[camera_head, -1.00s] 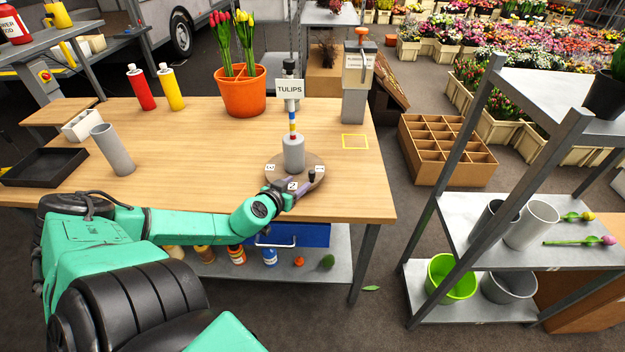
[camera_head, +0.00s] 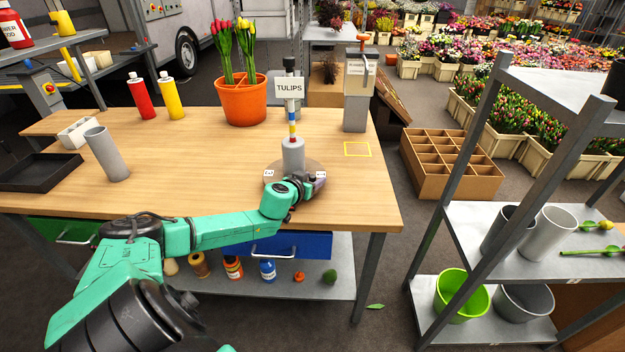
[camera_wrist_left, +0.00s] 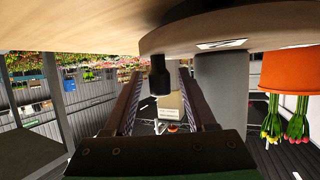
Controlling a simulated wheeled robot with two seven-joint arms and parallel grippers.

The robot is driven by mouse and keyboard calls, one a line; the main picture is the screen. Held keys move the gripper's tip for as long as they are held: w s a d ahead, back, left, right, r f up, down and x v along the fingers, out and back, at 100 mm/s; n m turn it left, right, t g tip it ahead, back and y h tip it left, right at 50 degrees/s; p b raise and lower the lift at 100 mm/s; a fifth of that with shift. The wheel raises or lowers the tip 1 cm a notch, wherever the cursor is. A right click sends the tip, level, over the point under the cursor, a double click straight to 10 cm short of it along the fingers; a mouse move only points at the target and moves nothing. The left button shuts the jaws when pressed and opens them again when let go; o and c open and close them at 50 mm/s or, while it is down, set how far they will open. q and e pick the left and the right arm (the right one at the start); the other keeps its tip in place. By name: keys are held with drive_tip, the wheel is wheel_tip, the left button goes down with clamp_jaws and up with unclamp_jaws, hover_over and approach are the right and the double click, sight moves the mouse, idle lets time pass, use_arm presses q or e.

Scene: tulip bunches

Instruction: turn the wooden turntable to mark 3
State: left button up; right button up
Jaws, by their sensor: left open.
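The wooden turntable (camera_head: 275,166) lies on the table with a grey cylinder (camera_head: 293,155) standing on it. White mark labels (camera_head: 268,173) sit on its top; their numbers are too small to read. My left gripper (camera_head: 314,184) is at the turntable's front right edge, and my wrist hides part of the disc. In the left wrist view, which is upside down, the disc (camera_wrist_left: 175,38) is overhead and its black peg (camera_wrist_left: 160,76) stands between the open fingers of my left gripper (camera_wrist_left: 160,84). A gap shows on either side of the peg. My right gripper is out of view.
An orange pot of tulips (camera_head: 243,103) and a TULIPS sign (camera_head: 289,86) stand behind. A grey dispenser (camera_head: 357,100) and a yellow outlined square (camera_head: 357,149) are to the right. A metal shelf rack (camera_head: 465,215) stands right of the table. The table's middle left is clear.

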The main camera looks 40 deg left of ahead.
use_arm(q)
clamp_jaws()
idle(1.4)
